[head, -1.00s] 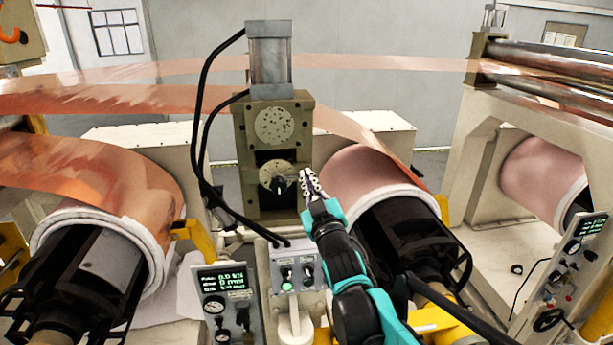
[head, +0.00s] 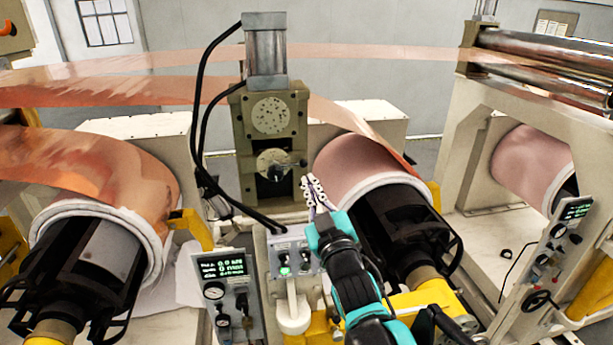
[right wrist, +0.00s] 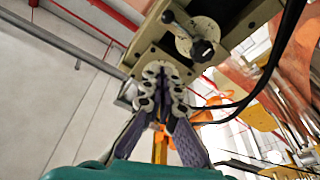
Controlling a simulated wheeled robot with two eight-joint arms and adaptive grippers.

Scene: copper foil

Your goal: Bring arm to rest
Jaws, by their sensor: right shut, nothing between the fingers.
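My right arm reaches up from the bottom of the head view, with teal and black links. Its gripper (head: 309,186) is shut and empty, in front of the machine block just right of its lower round dial. In the right wrist view the gripper (right wrist: 161,73) shows shut at the centre, below the machine block (right wrist: 205,25) with its black knob (right wrist: 201,49). I cannot tell from these views how far the fingertips are from the block. My left gripper is not in view.
A control box (head: 292,258) with a green button stands just below my right gripper. Copper rolls stand left (head: 130,190) and right (head: 360,165). A gauge panel (head: 224,290) is at lower left, another panel (head: 560,245) at right. Black hoses (head: 200,130) hang left of the block.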

